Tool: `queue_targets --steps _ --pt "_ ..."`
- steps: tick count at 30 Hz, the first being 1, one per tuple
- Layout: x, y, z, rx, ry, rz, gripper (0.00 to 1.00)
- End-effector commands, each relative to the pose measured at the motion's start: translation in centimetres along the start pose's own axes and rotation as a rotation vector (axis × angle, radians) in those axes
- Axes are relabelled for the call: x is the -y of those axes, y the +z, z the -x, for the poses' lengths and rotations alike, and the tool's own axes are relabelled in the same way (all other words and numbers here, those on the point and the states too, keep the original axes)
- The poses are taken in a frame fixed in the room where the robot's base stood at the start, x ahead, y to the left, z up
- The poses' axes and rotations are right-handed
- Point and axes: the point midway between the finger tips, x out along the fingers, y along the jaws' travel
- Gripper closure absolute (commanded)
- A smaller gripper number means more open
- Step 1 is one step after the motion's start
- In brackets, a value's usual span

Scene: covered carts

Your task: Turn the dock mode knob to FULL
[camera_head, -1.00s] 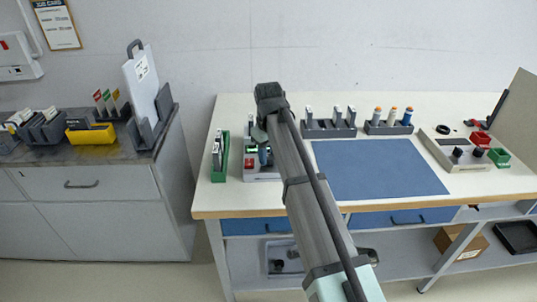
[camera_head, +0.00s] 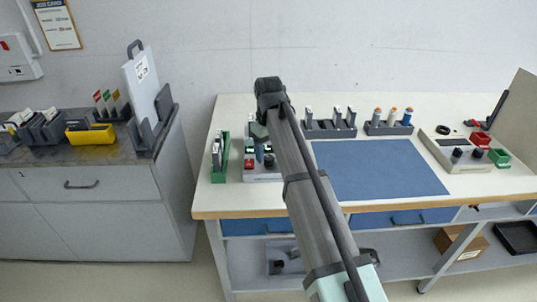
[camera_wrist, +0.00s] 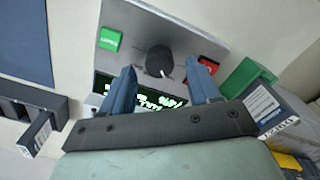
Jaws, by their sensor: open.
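The dock (camera_wrist: 185,30) is a grey box with a black round mode knob (camera_wrist: 159,59) on its top face. The knob has a pale pointer mark at its edge, on the display side in the wrist view. The small labels around it are unreadable. A green button (camera_wrist: 110,39), a red button (camera_wrist: 208,64) and a lit display with green text (camera_wrist: 158,97) are beside it. My gripper (camera_wrist: 164,76) is open and empty, its two blue fingers apart, pointing toward the knob without gripping it. In the head view the knob (camera_head: 269,160) shows under my arm; my fingers are mostly hidden.
A green rack (camera_head: 219,160) stands close left of the dock. A dark rack (camera_head: 330,128) stands behind. The mat is clear.

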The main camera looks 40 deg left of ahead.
Motion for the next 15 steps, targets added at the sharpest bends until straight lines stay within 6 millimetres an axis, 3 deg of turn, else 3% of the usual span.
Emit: queue_targets --steps 15 --pt "-0.1 -0.1 9.7 -0.002 0.001 0.0 0.39"
